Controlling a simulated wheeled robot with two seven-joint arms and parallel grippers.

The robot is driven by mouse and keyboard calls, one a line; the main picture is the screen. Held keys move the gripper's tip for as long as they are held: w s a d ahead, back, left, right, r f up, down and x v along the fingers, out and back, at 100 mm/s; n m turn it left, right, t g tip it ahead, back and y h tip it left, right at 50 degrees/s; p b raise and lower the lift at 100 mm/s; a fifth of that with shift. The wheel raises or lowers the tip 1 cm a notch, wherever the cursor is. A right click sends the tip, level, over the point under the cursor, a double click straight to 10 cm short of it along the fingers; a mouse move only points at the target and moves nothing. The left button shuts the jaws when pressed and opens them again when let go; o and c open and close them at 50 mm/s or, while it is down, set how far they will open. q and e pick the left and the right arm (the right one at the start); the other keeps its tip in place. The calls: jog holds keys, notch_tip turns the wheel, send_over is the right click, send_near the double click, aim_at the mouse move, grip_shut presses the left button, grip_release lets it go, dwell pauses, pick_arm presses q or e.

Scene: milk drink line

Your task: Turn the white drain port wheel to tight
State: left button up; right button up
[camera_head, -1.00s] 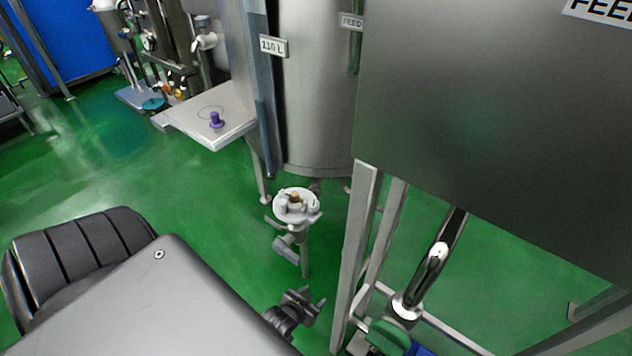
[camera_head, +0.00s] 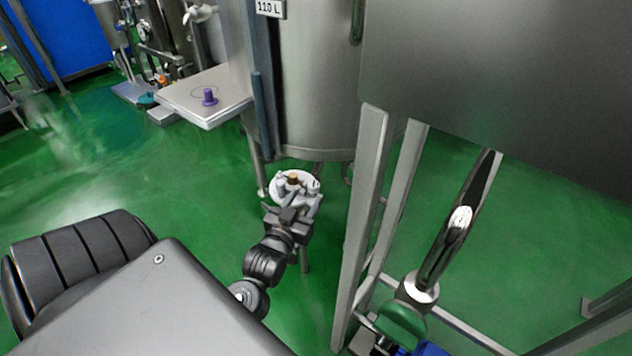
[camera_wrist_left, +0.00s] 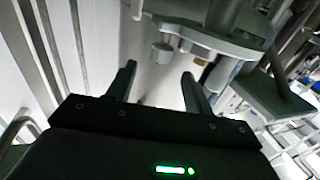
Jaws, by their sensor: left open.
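A round white disc (camera_head: 279,196) with a brown knob and small grey-white parts on it stands on a post below the steel tank. I cannot tell which of these parts is the drain port wheel. My left gripper (camera_head: 289,213) is at the near side of the disc, partly covering its post and lower parts. In the left wrist view, my open left gripper (camera_wrist_left: 158,75) has nothing between its fingers. The grey-looking disc edge (camera_wrist_left: 215,40) lies beyond and above the fingertips, with a gap to them. My right gripper is not in view.
The steel tank (camera_head: 315,100) stands right behind the disc. A steel frame leg (camera_head: 360,220) rises close to the right of my left gripper. A metal side table (camera_head: 225,110) with a purple knob (camera_head: 209,97) is at the back left. Green floor lies open on the left.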

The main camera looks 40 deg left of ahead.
aim_at(316, 181)
pick_arm(q)
jog(key=x, duration=0.8)
jog(key=shift+w+f+b, duration=0.1)
jog(key=shift+w+b, duration=0.05)
jog(key=shift+b, duration=0.2)
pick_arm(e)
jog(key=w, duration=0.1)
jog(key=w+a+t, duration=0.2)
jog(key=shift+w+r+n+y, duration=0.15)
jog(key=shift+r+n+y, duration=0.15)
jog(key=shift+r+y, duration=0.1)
